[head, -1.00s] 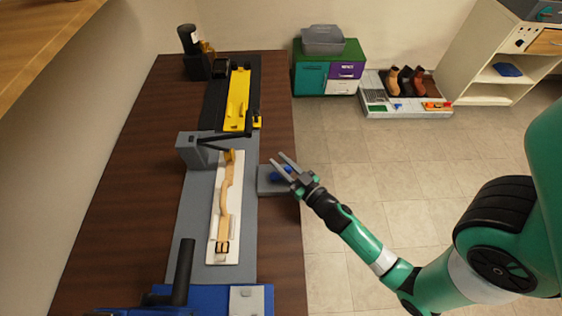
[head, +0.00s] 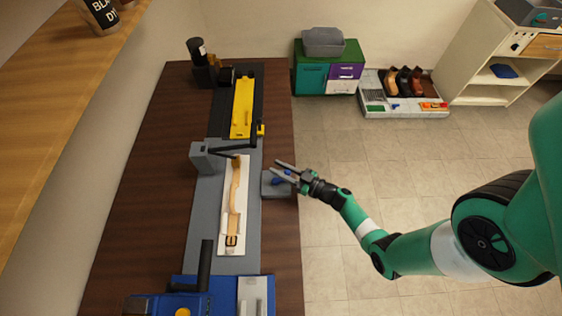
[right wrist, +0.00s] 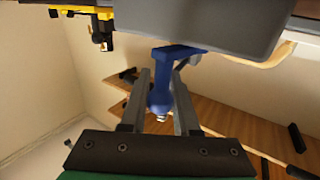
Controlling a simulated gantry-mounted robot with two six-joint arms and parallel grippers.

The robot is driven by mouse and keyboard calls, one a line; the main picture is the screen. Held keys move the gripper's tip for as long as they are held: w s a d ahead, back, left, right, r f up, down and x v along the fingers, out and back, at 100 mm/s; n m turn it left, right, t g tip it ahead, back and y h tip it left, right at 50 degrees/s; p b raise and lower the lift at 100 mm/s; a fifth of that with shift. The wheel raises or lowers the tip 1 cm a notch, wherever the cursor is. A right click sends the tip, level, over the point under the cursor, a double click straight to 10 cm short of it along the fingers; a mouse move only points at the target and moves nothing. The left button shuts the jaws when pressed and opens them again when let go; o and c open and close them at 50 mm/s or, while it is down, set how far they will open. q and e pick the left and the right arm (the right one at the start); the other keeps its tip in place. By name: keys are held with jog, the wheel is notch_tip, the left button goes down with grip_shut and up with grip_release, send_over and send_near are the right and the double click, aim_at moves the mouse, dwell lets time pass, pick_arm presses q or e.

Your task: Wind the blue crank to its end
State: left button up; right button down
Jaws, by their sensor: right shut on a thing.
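The blue crank (head: 284,178) is on the grey block (head: 276,190) at the right edge of the workbench. In the right wrist view the crank's blue arm (right wrist: 181,51) reaches across below a grey slab, and its rounded handle (right wrist: 159,98) lies between my fingers. My right gripper (head: 277,171) is shut on that handle; it also shows in the right wrist view (right wrist: 160,76). In the head view the fingers partly hide the crank. My left gripper is not in view.
A grey bed (head: 210,225) carries a white board (head: 229,246) with a tan strap, beside the grey block. A black arm (head: 238,150) spans above it. A yellow tray (head: 242,105) lies behind, a blue machine (head: 218,290) in front. Open floor (head: 350,240) lies right of the bench.

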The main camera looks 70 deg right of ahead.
jog(key=y, duration=0.1)
jog(key=n+y, duration=0.1)
jog(key=n, duration=0.1)
jog(key=shift+w+d+y, duration=0.25)
jog(key=shift+y, duration=0.15)
jog(key=n+y+b, duration=0.1)
jog(key=y, duration=0.1)
jog(key=shift+w+f+n+y+b, duration=0.15)
jog(key=shift+w+n+y+b, duration=0.1)
jog(key=shift+n+y+b, duration=0.15)
jog(key=n+g+y+b, duration=0.1)
jog(key=n+y+b, duration=0.1)
jog(key=y+b, duration=0.1)
jog(key=w+n+g+y+b, duration=0.1)
jog(key=n+g+y+b, duration=0.1)
jog(key=y+b, duration=0.1)
jog(key=a+n+g+y+b, duration=0.1)
jog(key=n+y+b, duration=0.1)
jog(key=y+b, duration=0.1)
jog(key=shift+w+f+n, duration=0.2)
jog(key=shift+w+n, duration=0.05)
jog(key=shift+n, duration=0.05)
jog(key=shift+w+a+r+n+g+y+b, duration=0.1)
jog(key=shift+r+n+g+y+b, duration=0.05)
jog(key=shift+n+g+y+b, duration=0.35)
jog(key=shift+a+r+n+g+y+b, duration=0.15)
jog(key=shift+n+g+y+b, duration=0.15)
jog(key=shift+g+y+b, duration=0.3)
